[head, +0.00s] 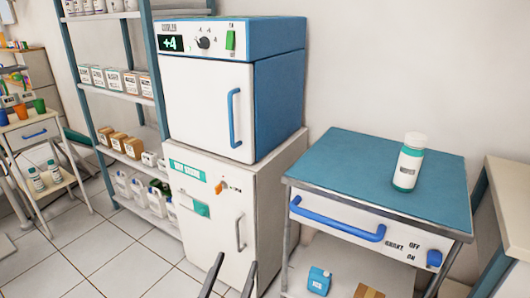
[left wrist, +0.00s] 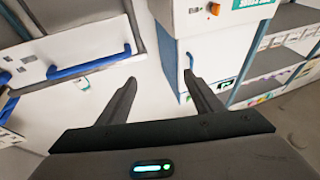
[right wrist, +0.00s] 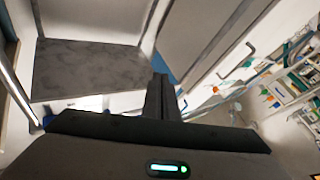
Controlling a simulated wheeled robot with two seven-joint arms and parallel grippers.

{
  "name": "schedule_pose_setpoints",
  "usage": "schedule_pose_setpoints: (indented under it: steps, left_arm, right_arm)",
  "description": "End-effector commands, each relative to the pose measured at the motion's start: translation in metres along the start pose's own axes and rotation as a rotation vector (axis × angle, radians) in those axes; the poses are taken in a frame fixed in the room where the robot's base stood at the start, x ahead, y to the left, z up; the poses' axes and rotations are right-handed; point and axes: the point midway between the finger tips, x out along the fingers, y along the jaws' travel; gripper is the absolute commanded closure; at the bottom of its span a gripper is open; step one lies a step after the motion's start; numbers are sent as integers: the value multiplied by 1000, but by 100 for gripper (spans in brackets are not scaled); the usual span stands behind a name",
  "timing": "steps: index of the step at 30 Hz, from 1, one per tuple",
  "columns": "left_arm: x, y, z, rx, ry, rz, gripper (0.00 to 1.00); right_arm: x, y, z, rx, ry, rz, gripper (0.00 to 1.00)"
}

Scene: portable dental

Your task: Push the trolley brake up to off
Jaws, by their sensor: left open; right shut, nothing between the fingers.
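The trolley (head: 350,205) stands at the right in the head view, with a blue top and a white drawer front. Its brake is a blue knob (head: 434,258) at the right end of that front. OFF is printed above and ON below, beside the knob, which sits about level with ON. In the left wrist view the drawer front (left wrist: 62,62) appears at the upper left, upside down. My left gripper (head: 230,272) is open and empty, left of the trolley and well apart from the brake. My right gripper (right wrist: 160,88) is shut and empty, outside the head view.
A white bottle (head: 408,163) stands on the trolley top. A blue drawer handle (head: 337,219) sticks out of its front. A blue container (head: 319,281) and a cardboard box (head: 368,291) are below. White cabinets (head: 222,205) stand left; a counter (head: 511,190) is close at right.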

Motion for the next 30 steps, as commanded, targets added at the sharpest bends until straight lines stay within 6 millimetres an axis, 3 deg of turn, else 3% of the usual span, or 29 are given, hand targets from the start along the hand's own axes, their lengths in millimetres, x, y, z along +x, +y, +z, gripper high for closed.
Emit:
schedule_pose_setpoints:
  steps: [1,4,8,11,15,19,24,27,30]
  left_arm:
    - [-4,-3,13,0,-91,-7,40]
    - [-24,-8,56,0,-257,-20,40]
    - [-66,-16,107,-1,-474,-39,40]
    - [-108,-20,141,-4,-642,-52,40]
    - [-181,-26,176,-11,-876,-72,40]
    - [-260,-28,196,-20,-1092,-89,40]
    - [-349,-28,204,-32,-1311,-107,40]
    - [-383,-28,204,-37,-1391,-114,40]
    - [-402,-27,204,-39,-1433,-118,40]
  right_arm:
    - [-4,-3,-5,19,-78,-30,100]
    - [-23,-17,10,57,-234,-85,100]
    - [-56,-33,26,100,-439,-149,100]
    - [-89,-45,34,131,-598,-193,100]
    - [-142,-58,38,171,-823,-245,100]
    - [-200,-66,34,198,-1032,-285,100]
    - [-265,-71,24,219,-1250,-317,100]
    - [-290,-72,19,223,-1331,-327,100]
    - [-304,-73,17,226,-1376,-331,100]
